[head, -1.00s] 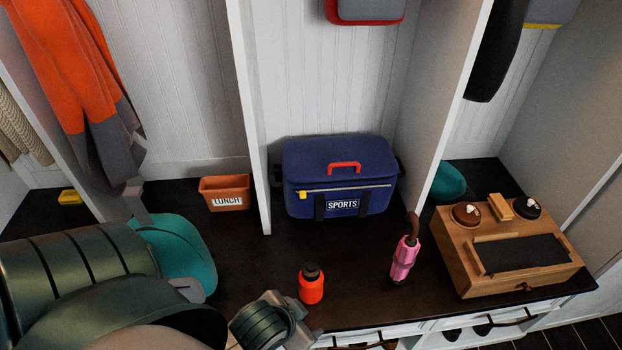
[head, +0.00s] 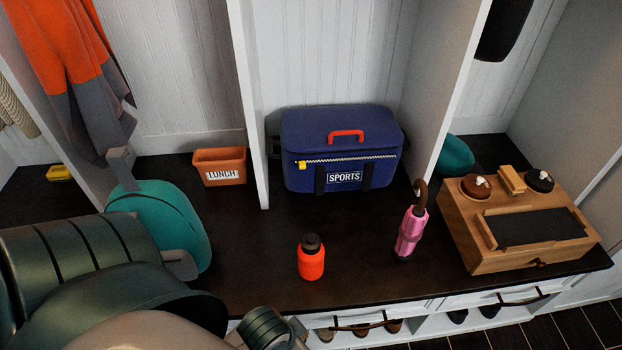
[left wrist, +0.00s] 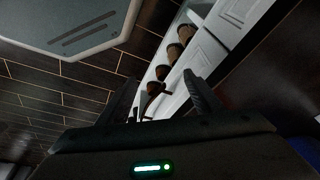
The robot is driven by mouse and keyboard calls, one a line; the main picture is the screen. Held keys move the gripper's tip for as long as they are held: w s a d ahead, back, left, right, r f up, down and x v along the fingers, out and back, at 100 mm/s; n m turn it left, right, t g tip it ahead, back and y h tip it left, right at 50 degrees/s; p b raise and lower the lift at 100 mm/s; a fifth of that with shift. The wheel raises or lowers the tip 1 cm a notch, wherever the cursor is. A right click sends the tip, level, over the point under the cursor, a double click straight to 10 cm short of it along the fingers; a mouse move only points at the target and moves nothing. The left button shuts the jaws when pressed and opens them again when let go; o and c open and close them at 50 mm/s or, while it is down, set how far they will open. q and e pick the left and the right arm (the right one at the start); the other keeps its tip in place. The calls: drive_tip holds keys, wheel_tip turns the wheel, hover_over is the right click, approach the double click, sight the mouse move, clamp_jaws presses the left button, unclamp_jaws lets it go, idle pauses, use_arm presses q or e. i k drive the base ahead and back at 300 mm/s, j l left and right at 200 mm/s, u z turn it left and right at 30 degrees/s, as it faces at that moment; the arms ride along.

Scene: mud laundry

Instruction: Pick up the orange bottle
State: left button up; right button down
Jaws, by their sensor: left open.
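The orange bottle (head: 311,261) with a black cap stands upright on the dark bench top, near its front edge in the head view. My left arm comes in from the lower left of the head view, and its gripper fingers are not visible there. In the left wrist view my left gripper (left wrist: 167,95) is open with nothing between its fingers. It faces the floor and the white bench front with the shoe shelf. The bottle is not visible in the left wrist view. My right gripper is not visible in either view.
A pink umbrella (head: 411,236) stands right of the bottle, and a wooden box (head: 520,228) farther right. A blue sports bag (head: 341,150) is behind. A teal bag (head: 165,220) and an orange lunch bin (head: 219,168) are to the left. The bench around the bottle is clear.

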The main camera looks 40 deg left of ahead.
sight(310, 251)
drive_tip(key=j+u, duration=0.1)
drive_tip(key=u, duration=0.25)
drive_tip(key=j+u, duration=0.1)
drive_tip(key=u, duration=0.2)
drive_tip(key=j+u, duration=0.1)
drive_tip(key=u, duration=0.25)
